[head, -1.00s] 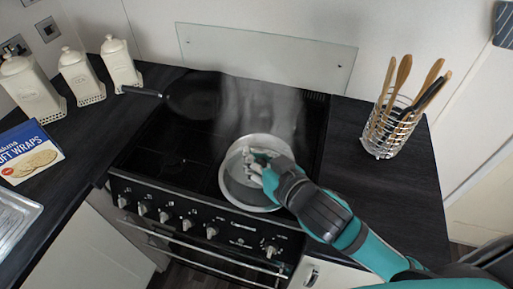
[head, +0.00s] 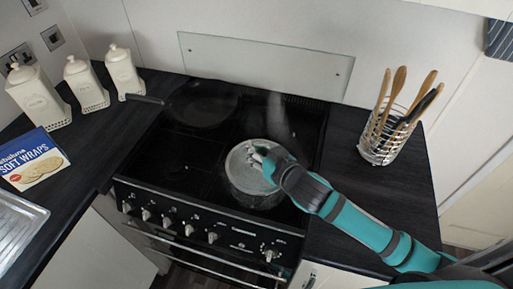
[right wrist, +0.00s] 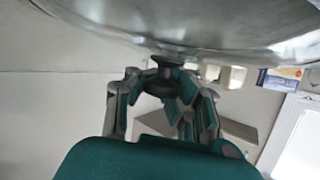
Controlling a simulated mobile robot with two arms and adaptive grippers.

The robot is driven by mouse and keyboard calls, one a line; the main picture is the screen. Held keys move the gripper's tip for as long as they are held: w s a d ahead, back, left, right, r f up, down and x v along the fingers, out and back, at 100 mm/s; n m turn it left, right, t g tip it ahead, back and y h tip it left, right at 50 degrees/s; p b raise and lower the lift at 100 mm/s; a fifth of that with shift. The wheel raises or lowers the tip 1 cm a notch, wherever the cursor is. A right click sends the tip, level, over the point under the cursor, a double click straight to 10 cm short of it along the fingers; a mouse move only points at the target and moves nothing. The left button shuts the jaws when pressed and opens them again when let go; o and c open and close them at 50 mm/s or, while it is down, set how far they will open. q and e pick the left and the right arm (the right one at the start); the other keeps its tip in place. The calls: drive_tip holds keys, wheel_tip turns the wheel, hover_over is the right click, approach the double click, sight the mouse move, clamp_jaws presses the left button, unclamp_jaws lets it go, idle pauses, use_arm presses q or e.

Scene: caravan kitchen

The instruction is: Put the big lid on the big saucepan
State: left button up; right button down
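The big lid (head: 238,170) is a round steel disc at the front right of the hob. It lies over the big saucepan (head: 252,199), whose steel side shows below it. Whether the rim is fully seated cannot be told. My right gripper (head: 260,158) is over the lid, partly hiding it. In the right wrist view the lid's shiny underside or face (right wrist: 240,35) fills the top, and its dark knob (right wrist: 158,84) is between the fingers of my right gripper, which look closed around it. My left gripper is not in view.
A dark frying pan (head: 203,105) stands at the back left of the black hob (head: 185,160). A wire utensil holder (head: 384,140) is on the right worktop. White canisters (head: 88,85) and a wraps box (head: 35,160) stand on the left worktop. The right worktop's front is clear.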

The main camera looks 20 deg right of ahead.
drive_tip(key=shift+f, duration=0.15)
drive_tip(key=c, duration=1.9)
unclamp_jaws()
drive_tip(key=o, duration=0.6)
drive_tip(key=shift+o, duration=0.2)
